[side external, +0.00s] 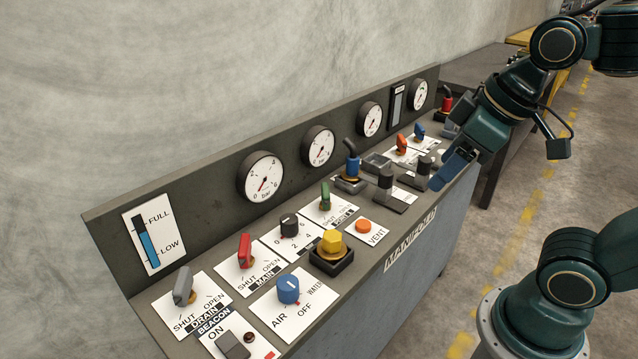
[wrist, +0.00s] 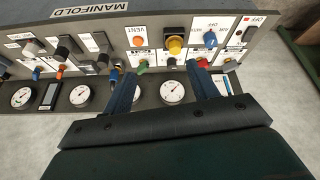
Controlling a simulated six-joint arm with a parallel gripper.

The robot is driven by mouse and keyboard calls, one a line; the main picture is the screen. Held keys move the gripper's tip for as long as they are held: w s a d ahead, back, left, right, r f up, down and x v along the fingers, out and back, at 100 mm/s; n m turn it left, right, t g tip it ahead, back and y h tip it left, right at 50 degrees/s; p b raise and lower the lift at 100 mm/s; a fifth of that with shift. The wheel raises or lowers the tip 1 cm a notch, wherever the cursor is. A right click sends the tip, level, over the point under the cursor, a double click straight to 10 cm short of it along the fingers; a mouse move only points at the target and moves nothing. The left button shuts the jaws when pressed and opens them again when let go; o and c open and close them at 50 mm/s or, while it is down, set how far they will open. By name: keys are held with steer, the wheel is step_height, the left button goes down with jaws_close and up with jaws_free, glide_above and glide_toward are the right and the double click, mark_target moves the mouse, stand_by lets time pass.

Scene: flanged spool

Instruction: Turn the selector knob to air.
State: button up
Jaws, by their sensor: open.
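The selector knob (side external: 288,290) is blue and round with a white mark on top. It sits on a white plate labelled AIR, OFF and WATER, near the front left of the panel in the side external view. The exact direction of its mark is hard to tell. It also shows in the wrist view as a blue knob (wrist: 210,40) at upper right. My gripper (side external: 447,172) is above the far right part of the panel, well away from the knob. In the wrist view my gripper (wrist: 163,73) has its two blue fingers apart, with nothing held.
A yellow knob (side external: 332,243), an orange vent button (side external: 363,226) and a red valve handle (side external: 244,251) stand near the selector. A grey drain handle (side external: 183,286) and a beacon switch (side external: 234,345) lie left of it. Gauges (side external: 261,177) line the back.

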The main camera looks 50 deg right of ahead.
steer(key=w+a+n+g, duration=0.1)
steer(key=w+a+n, duration=0.2)
steer(key=w+n, duration=0.25)
steer(key=n+g, duration=0.4)
steer(key=n, duration=0.9)
glide_above(288, 282)
step_height(288, 282, down, 11)
steer(key=shift+f, duration=0.1)
step_height(288, 282, down, 14)
steer(key=shift+r, duration=0.2)
steer(key=c, duration=1)
